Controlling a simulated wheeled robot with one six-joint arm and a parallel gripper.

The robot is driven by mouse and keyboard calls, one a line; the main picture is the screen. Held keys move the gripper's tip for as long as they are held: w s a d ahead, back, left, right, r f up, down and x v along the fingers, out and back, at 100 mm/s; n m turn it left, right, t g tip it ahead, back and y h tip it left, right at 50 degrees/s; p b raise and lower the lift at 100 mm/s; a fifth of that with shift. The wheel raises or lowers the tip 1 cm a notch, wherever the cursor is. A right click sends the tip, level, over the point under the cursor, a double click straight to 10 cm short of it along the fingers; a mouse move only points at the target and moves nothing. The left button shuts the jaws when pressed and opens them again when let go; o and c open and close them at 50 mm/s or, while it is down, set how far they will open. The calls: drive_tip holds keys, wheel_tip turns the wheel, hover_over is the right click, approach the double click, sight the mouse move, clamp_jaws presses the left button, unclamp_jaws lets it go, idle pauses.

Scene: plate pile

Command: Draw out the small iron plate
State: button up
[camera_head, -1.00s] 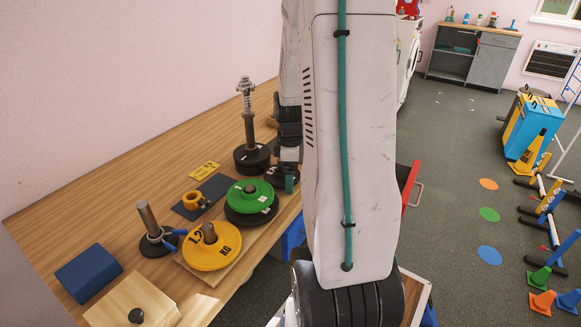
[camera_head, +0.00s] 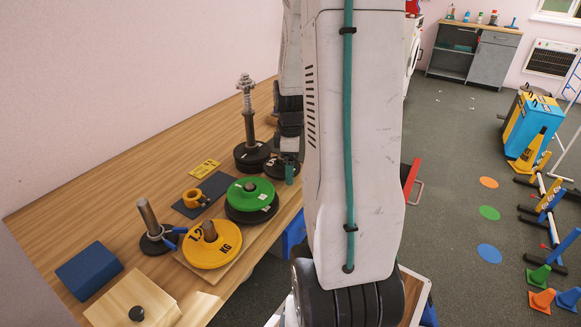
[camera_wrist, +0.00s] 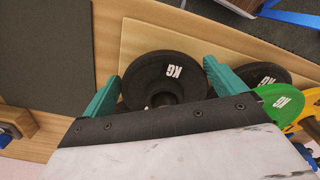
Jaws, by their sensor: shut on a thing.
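A small black iron plate (camera_head: 277,168) with white lettering shows beside the tall post stack in the head view, partly hidden by my arm. In the wrist view the black plate marked KG (camera_wrist: 172,70) sits between the two teal fingers of my gripper (camera_wrist: 163,88), one at each side of its rim. My gripper (camera_head: 288,170) is shut on this plate. A dark post end shows at the plate's middle in the wrist view; its lower part is hidden. My gripper's far finger is hidden in the head view.
A tall post with a spring stands on a stack of black plates (camera_head: 241,163) just left of my gripper. A green plate (camera_head: 262,187) lies on a black one nearby. The table's back is bare.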

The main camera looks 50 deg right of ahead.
wheel_tip(320, 180, up, 9)
idle(1.7)
drive_tip(key=shift+r, duration=0.1)
